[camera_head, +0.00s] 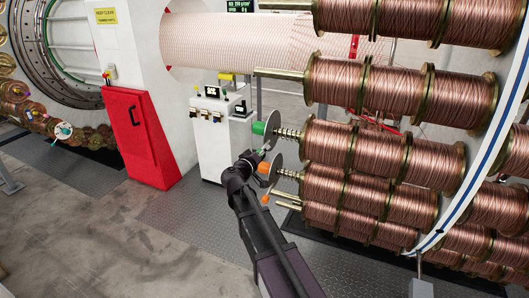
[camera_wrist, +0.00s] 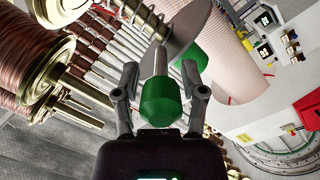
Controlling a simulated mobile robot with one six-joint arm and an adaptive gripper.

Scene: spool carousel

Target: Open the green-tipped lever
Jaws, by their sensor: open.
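The green-tipped lever shows large in the wrist view, its green tip (camera_wrist: 160,102) close to the camera and its grey shaft running up toward a grey disc (camera_wrist: 188,28). My gripper (camera_wrist: 160,72) is open, with one finger on each side of the lever. I cannot tell whether either finger touches it. A green hub (camera_wrist: 191,62) sits on the disc behind the right finger. In the head view my gripper (camera_head: 254,157) is at the disc, just below the green hub (camera_head: 259,128), and the lever is small and mostly hidden there.
An orange hub (camera_head: 263,168) and an orange-tipped lever (camera_head: 265,199) are close below my gripper. Rows of copper spools (camera_head: 385,150) fill the right side. A white control cabinet (camera_head: 212,130) and a red box (camera_head: 140,138) stand to the left. The floor at lower left is clear.

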